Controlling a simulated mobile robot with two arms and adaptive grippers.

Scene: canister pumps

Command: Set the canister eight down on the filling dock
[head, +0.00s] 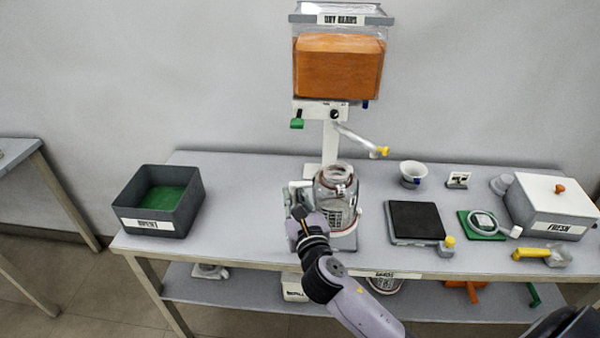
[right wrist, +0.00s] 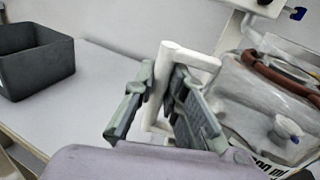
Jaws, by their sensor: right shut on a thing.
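The clear glass canister (head: 336,188), with a reddish-brown ring round its neck and a printed label, is upright at the foot of the dispenser. The white filling dock (head: 346,241) shows below it. I cannot tell whether the canister rests on the dock or is just above it. My right gripper (head: 299,208) is at the canister's left side. In the right wrist view, its green-grey fingers (right wrist: 160,103) are shut on the canister's white handle (right wrist: 184,55), with the glass body (right wrist: 262,98) to the right. My left gripper is not in view.
The dispenser hopper (head: 338,68) stands above on a white post, with a yellow-tipped arm (head: 360,142) reaching right. A dark bin (head: 158,212) is at left. A black-topped scale (head: 415,220), a cup (head: 413,174) and a "FRESH" box (head: 550,205) stand at right.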

